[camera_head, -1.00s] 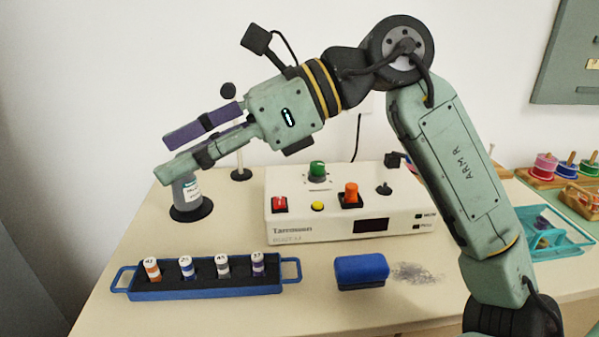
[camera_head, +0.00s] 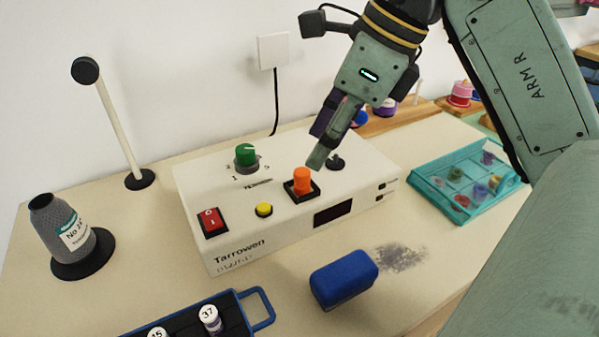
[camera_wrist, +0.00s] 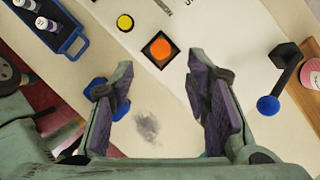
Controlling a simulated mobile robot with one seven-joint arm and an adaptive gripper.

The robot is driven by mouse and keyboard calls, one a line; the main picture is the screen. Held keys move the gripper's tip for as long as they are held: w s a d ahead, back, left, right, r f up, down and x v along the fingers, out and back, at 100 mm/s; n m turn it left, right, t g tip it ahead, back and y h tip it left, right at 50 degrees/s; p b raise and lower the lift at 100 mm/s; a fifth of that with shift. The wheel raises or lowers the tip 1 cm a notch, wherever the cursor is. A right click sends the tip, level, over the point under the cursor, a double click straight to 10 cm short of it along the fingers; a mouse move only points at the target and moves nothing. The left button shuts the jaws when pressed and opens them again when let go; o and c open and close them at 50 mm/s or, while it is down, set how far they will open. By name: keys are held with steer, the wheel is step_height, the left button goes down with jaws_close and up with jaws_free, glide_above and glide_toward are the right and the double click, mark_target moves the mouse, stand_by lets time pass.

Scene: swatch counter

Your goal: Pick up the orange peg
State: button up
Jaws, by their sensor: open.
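The orange peg (camera_head: 302,179) stands upright in a square black holder (camera_head: 301,190) on top of the white Tarrowen box (camera_head: 230,213). In the wrist view the peg (camera_wrist: 160,52) shows from above as an orange round, just ahead of the fingertips and between their lines. My gripper (camera_head: 320,145) is above the box, close to the peg and slightly to its right and behind in the head view. Its purple-padded fingers are apart and empty in the wrist view (camera_wrist: 160,80). In the head view one finger largely hides the other.
Around the peg are a green dial (camera_head: 246,153), a yellow button (camera_head: 264,210), a red switch (camera_head: 212,221) and a lever with a blue knob (camera_wrist: 268,105). In front lie a blue block (camera_head: 343,279) and a vial rack (camera_head: 262,309). A teal tray (camera_head: 447,207) stands right.

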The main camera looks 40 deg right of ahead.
mark_target(303, 172)
steer(key=shift+p+x, duration=0.5)
steer(key=shift+x, duration=2.6)
steer(key=shift+w, duration=0.15)
steer(key=shift+c, duration=0.4)
steer(key=shift+r, duration=0.1)
steer(key=c, duration=0.9)
steer(key=shift+o, duration=0.2)
